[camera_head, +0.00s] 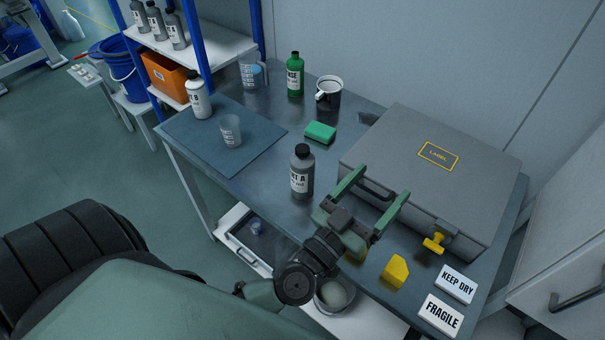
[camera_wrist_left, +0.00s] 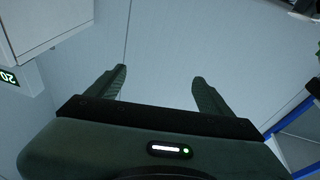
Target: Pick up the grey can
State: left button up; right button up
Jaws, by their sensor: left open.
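A grey can-like bottle (camera_head: 302,172) with a black cap and a white label stands upright on the table in the head view. It is the grey container nearest my left gripper (camera_head: 385,182), which is to its right. The gripper is open and empty, its green fingers spread in front of the grey case and apart from the bottle. In the left wrist view the two fingers (camera_wrist_left: 160,77) are also apart, with only wall behind them. The bottle does not show there. My right gripper is not in view.
The grey case (camera_head: 400,150) fills the table's right side. A green sponge (camera_head: 320,132), mug (camera_head: 329,93), green bottle (camera_head: 295,75), clear beaker (camera_head: 231,132) and white bottle (camera_head: 197,95) stand behind or left. A yellow block (camera_head: 395,271) and signs (camera_head: 441,314) lie front right.

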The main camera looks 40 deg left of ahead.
pick_arm(q)
jog(key=a+f+n+y, duration=0.4)
jog(key=a+n+y, duration=0.1)
jog(key=a+y, duration=0.3)
jog(key=n+g+y, duration=0.3)
jog(key=g+y, duration=0.2)
jog(key=y, duration=0.1)
send_near(302, 166)
jog(key=w, duration=0.1)
jog(key=w+a+f, duration=0.1)
jog(key=w+a, duration=0.1)
jog(key=w, duration=0.1)
jog(key=shift+w+a+f, duration=0.1)
jog(key=shift+a+f, duration=0.1)
jog(key=shift+f, duration=0.1)
jog(key=shift+a+f+g, duration=0.1)
jog(key=shift+a+g, duration=0.15)
jog(key=shift+g, duration=0.05)
jog(key=x, duration=0.5)
jog(key=p+x, duration=0.1)
jog(key=x, duration=0.1)
jog(key=shift+w+f, duration=0.25)
jog(key=shift+f, duration=0.15)
grip_shut()
jog(key=shift+r, duration=0.1)
